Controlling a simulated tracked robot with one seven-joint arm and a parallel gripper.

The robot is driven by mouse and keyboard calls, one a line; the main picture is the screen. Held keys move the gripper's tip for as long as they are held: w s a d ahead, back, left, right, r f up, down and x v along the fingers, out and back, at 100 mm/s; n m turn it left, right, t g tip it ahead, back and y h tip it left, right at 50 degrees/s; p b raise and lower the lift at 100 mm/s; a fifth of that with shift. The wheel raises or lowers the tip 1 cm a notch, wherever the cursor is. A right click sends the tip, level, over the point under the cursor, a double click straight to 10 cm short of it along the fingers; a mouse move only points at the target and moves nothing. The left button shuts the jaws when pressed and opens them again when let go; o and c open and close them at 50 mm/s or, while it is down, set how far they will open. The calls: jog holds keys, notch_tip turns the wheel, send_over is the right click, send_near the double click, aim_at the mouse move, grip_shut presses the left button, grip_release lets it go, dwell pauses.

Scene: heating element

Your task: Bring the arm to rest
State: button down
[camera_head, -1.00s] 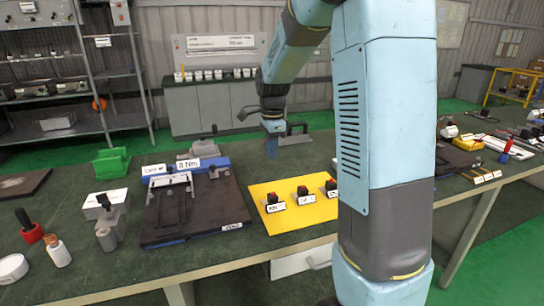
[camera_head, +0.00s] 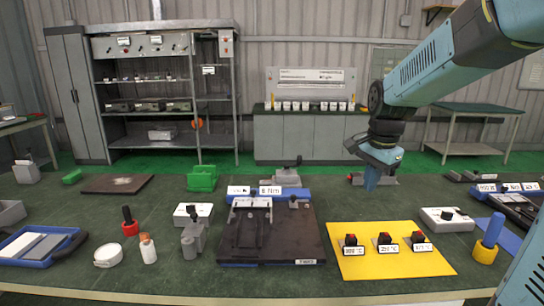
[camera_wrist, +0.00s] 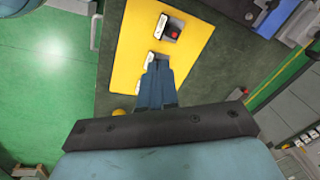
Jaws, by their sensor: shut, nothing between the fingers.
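My gripper (camera_head: 371,180) hangs from the light-blue arm at the right of the head view, its blue fingers pointing down above the back of the green table. In the wrist view my gripper (camera_wrist: 157,75) shows its blue fingers together, with nothing between them. The yellow mat (camera_head: 350,265) with several black-and-red labelled switches lies in front of it, apart from it. The mat also fills the upper middle of the wrist view (camera_wrist: 128,60).
A dark board with a clamp fixture (camera_head: 285,240) lies left of the mat. A green block (camera_head: 202,179), a red-based tool (camera_head: 130,228) and a blue tray (camera_head: 40,246) stand further left. A blue cylinder in a yellow base (camera_head: 486,250) stands at the right.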

jog(key=s+a+r+n+t, duration=0.1)
jog(key=s+r+n+t, duration=0.2)
jog(key=s+n, duration=0.8)
jog(key=s, duration=0.7)
jog(key=shift+s+a+r+n, duration=0.15)
jog(key=shift+s+r+n, duration=0.1)
jog(key=shift+s+n, duration=0.05)
